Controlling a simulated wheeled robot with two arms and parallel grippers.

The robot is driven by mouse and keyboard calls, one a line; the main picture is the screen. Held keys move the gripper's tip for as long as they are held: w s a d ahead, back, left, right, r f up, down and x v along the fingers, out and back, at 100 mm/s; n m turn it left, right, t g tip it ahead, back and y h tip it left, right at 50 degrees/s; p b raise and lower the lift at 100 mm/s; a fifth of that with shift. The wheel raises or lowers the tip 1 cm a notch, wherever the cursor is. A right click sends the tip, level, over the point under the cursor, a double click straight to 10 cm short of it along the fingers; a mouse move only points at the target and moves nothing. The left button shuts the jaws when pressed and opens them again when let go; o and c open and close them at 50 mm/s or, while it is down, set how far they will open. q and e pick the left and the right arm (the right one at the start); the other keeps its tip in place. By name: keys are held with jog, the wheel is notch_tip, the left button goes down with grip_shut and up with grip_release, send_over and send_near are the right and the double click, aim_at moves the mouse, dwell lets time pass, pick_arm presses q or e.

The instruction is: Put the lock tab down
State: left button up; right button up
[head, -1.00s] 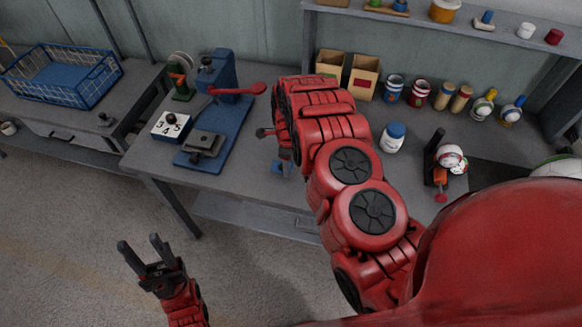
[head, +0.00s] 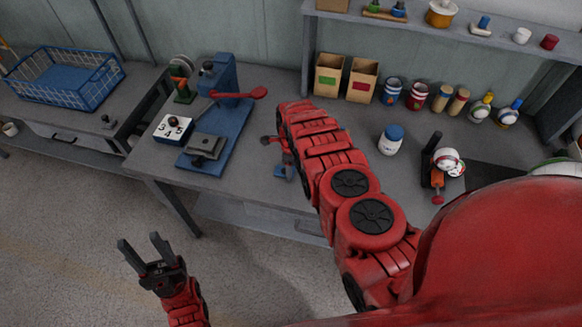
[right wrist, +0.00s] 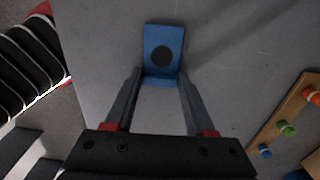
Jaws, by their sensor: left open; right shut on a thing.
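The blue lock tab (right wrist: 163,55), an angled piece with a dark round spot, sits between the fingertips of my right gripper (right wrist: 159,78) in the right wrist view. The grey bench top lies beneath it; I cannot tell whether the tab touches it. My left gripper (head: 142,250) is open and empty over the floor at the lower left. The blue press (head: 222,120) with a red lever stands on the bench, left of my right gripper.
A white jar with a blue lid (head: 391,139), two cardboard boxes (head: 345,77) and several cans stand to the right. A blue wire basket (head: 66,78) is at the far left. Bare bench top (head: 245,165) lies between press and right gripper.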

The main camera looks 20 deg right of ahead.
jog(key=shift+f, duration=0.1)
jog(key=o, duration=1.3)
jog(key=shift+r, duration=0.25)
jog(key=shift+w+r, duration=0.2)
jog(key=shift+r, duration=0.3)
notch_tip(320, 180, up, 11)
jog(key=b, duration=0.2)
jog(key=shift+s+f+b, duration=0.1)
jog(key=shift+s+b, duration=0.05)
jog(key=shift+b, duration=0.2)
